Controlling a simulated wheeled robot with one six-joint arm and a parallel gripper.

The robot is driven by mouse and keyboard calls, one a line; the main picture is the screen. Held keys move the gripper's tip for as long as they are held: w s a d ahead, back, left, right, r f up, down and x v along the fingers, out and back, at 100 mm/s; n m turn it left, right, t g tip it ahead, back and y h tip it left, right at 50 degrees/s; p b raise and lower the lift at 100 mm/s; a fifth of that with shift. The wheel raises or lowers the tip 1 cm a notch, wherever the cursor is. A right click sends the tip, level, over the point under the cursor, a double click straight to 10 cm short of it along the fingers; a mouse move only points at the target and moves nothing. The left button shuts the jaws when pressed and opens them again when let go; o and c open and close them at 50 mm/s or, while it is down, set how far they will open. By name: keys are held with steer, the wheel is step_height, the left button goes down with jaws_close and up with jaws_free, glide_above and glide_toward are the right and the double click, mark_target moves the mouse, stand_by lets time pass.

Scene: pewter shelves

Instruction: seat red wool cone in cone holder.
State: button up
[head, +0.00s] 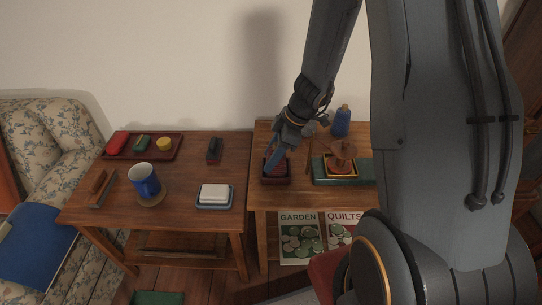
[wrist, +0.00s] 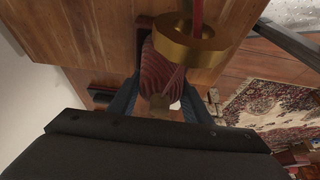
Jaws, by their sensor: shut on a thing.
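My gripper (head: 274,155) reaches down over the right-hand table, and its blue fingers are shut on the red wool cone. In the wrist view the striped red cone (wrist: 162,68) sits between the blue fingers (wrist: 160,105), with its tan end towards me. In the head view the cone is mostly hidden by the fingers. A dark red square box (head: 276,181), which looks like the cone holder, stands directly below the fingertips. I cannot tell whether the cone touches it. A dark edge also shows behind the cone in the wrist view.
A blue cone (head: 341,124) and a brown object (head: 342,151) on a green base (head: 323,174) stand right of the box. The left table (head: 180,200) holds a blue mug (head: 144,181) and a white-topped dish (head: 214,194).

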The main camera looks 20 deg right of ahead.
steer(key=shift+f, duration=0.1)
steer(key=o, duration=1.2)
steer(key=shift+r, duration=0.2)
steer(key=v, duration=1)
steer(key=shift+d+r, duration=0.1)
steer(key=shift+r, duration=0.05)
steer(key=s+r+m+h, duration=0.1)
steer(key=s+r+m, duration=0.1)
steer(key=s+m, duration=0.3)
steer(key=s+d+r+m+g+h, duration=0.1)
steer(key=s+m+h, duration=0.1)
steer(key=s+m, duration=0.4)
steer(key=s+d+r+m+h, duration=0.1)
steer(key=s+r+m, duration=0.1)
steer(key=s+m, duration=0.3)
steer(key=shift+s+d+r+h, duration=0.2)
steer(key=shift+r+h, duration=0.1)
steer(key=shift+r, duration=0.1)
